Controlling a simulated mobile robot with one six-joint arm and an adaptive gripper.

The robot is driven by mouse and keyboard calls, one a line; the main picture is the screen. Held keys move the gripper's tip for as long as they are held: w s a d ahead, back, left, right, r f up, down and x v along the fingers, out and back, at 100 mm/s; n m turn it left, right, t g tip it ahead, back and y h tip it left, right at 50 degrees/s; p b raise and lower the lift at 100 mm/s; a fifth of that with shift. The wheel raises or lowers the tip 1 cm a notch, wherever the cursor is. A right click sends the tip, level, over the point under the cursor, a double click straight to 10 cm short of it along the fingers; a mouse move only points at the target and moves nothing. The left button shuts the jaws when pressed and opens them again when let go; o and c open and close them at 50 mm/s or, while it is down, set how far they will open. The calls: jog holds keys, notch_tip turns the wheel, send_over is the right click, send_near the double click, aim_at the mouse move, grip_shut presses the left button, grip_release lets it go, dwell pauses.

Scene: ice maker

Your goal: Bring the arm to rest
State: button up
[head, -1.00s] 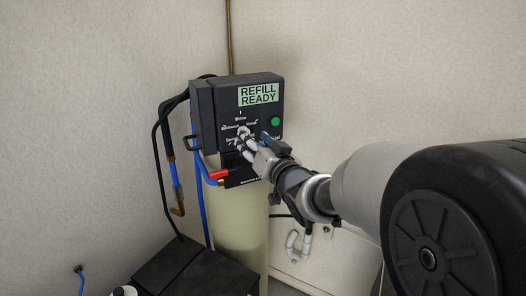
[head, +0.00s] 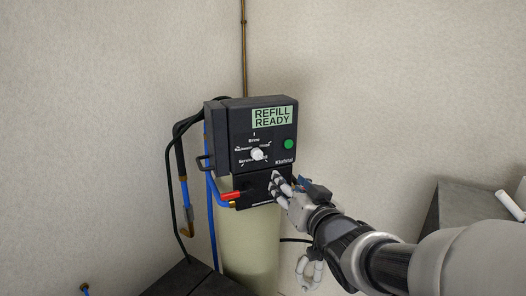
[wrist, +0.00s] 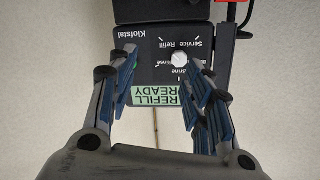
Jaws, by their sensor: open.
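My gripper (head: 281,184) is open and empty in the head view, in front of the lower part of a black control unit, below and to the right of its white dial. In the wrist view my gripper (wrist: 158,88) shows its blue-padded fingers spread apart, with the control unit (wrist: 158,62) seen upside down between and beyond them. The white dial (head: 257,154) stands clear of the fingers; it also shows in the wrist view (wrist: 180,58). The display (head: 272,117) reads "REFILL READY". A green button (head: 288,144) is at the right of the panel.
The control unit sits on a pale cylindrical tank (head: 250,245). A red-tipped fitting (head: 229,196), a blue pipe (head: 211,235) and black cables are at its left. A dark box (head: 180,278) stands at lower left, a grey block (head: 465,210) at right. The wall is behind.

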jog(key=s+d+f+m+g+h+b, duration=0.1)
jog(key=s+d+f+g+h+b, duration=0.15)
jog(key=s+d+f, duration=0.35)
jog(key=s+d+f+g+h+b, duration=0.25)
jog(key=s+f, duration=0.25)
jog(key=s, duration=0.3)
jog(key=s+f+g+b, duration=0.1)
jog(key=s+f+g, duration=0.1)
jog(key=s, duration=0.4)
jog(key=s+a+f+g, duration=0.1)
jog(key=s+f+g, duration=0.1)
jog(key=s+f, duration=0.2)
jog(key=s+f+n+g+b, duration=0.1)
jog(key=s+f+g, duration=0.1)
jog(key=s, duration=0.6)
jog(key=shift+a+f+b, duration=0.25)
jog(key=shift+f+b, duration=0.05)
jog(key=shift+f, duration=0.2)
